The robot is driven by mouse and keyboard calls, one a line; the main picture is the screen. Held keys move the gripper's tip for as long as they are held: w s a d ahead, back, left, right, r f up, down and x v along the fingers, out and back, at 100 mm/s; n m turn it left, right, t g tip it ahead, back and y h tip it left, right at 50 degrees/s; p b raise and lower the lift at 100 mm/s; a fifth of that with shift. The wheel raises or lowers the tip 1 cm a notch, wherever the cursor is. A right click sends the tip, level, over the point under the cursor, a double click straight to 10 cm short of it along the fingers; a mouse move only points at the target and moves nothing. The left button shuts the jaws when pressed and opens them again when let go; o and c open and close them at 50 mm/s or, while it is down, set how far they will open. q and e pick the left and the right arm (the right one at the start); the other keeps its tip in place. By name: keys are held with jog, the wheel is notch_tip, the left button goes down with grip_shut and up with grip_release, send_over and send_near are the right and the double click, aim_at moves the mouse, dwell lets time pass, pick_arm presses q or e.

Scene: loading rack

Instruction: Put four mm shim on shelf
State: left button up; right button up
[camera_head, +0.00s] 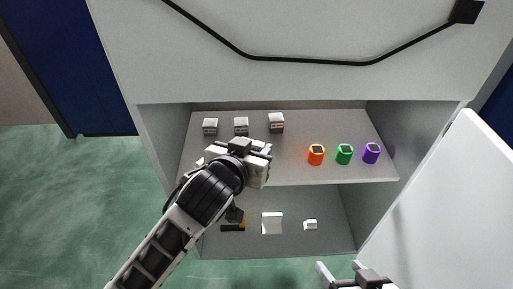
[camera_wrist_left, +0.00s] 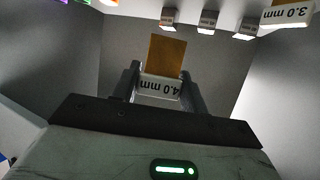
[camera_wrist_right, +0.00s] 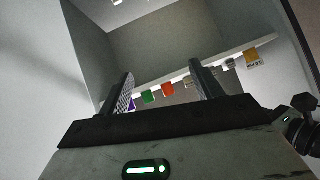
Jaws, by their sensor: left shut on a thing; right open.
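The 4.0 mm shim shows in the left wrist view as a white labelled block (camera_wrist_left: 160,88) with a brown-gold plate (camera_wrist_left: 166,54) on it. Its label reads upside down there. My left gripper (camera_wrist_left: 158,84) is shut on the labelled block. In the head view my left gripper (camera_head: 258,162) is over the left front part of the upper shelf (camera_head: 290,172) and hides the shim. My right gripper (camera_head: 345,272) is open and empty, low and in front of the cabinet; it also shows in the right wrist view (camera_wrist_right: 163,85).
Three small grey-white blocks (camera_head: 241,125) stand at the shelf's back left. Orange (camera_head: 316,155), green (camera_head: 344,155) and purple (camera_head: 371,154) pieces stand at right. A 3.0 mm shim (camera_wrist_left: 288,15) is near. The lower compartment holds white pieces (camera_head: 272,224). An open white door (camera_head: 450,195) stands right.

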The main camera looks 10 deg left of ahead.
pick_arm(q)
jog(key=w+a+f+b, duration=0.1)
jog(key=w+f, duration=0.1)
jog(key=w+a+f+b, duration=0.1)
jog(key=w+f, duration=0.1)
jog(key=w+a+f+b, duration=0.1)
jog(key=w+a+f, duration=0.1)
jog(key=w, duration=0.1)
jog(key=shift+f, duration=0.25)
jog(key=shift+w+f, duration=0.35)
jog(key=shift+w+a+f, duration=0.15)
jog(key=shift+f, duration=0.1)
notch_tip(320, 180, down, 3)
jog(key=shift+w+a+r+b, duration=0.1)
jog(key=shift+w+b, duration=0.05)
jog(key=shift+b, duration=0.85)
jog(key=shift+f, duration=0.4)
jog(key=o, duration=1)
pick_arm(e)
jog(key=shift+w+a+r+t+y, duration=0.2)
jog(key=shift+a+r+t+y, duration=0.15)
jog(key=shift+a+r+t, duration=0.15)
jog(key=shift+w+a+r+t+y, duration=0.2)
jog(key=shift+a+r+t+y, duration=0.2)
jog(key=shift+t, duration=0.2)
